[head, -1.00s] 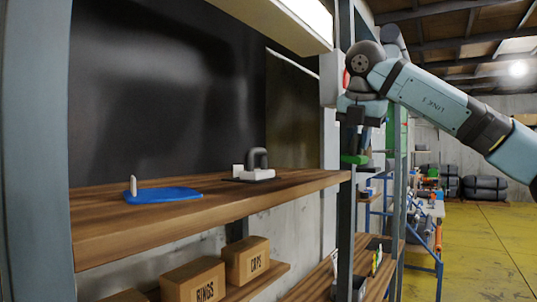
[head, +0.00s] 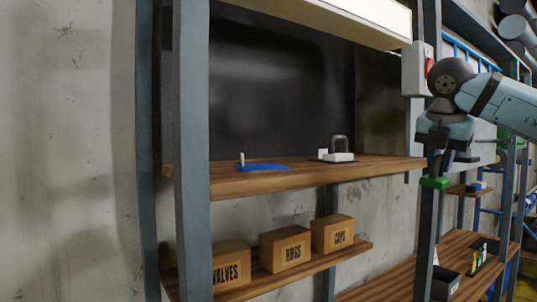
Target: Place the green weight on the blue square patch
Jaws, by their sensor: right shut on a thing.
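My right gripper (head: 436,168) points down and is shut on the green weight (head: 435,183). It holds the weight in the air, to the right of the upper wooden shelf's right end. The blue patch (head: 265,168) lies flat on that shelf, toward its left part, well to the left of the weight. A small white upright piece (head: 242,159) stands at the patch's left edge. The gripper's fingertips are small and dark here. My left gripper is not in view.
On the upper shelf (head: 310,177), a white and grey device with a loop handle (head: 341,156) stands right of the patch. Grey rack posts (head: 191,150) flank the shelf. Boxes marked VALVES, RINGS (head: 285,248) and CAPS fill the shelf below. A lamp panel (head: 340,18) hangs above.

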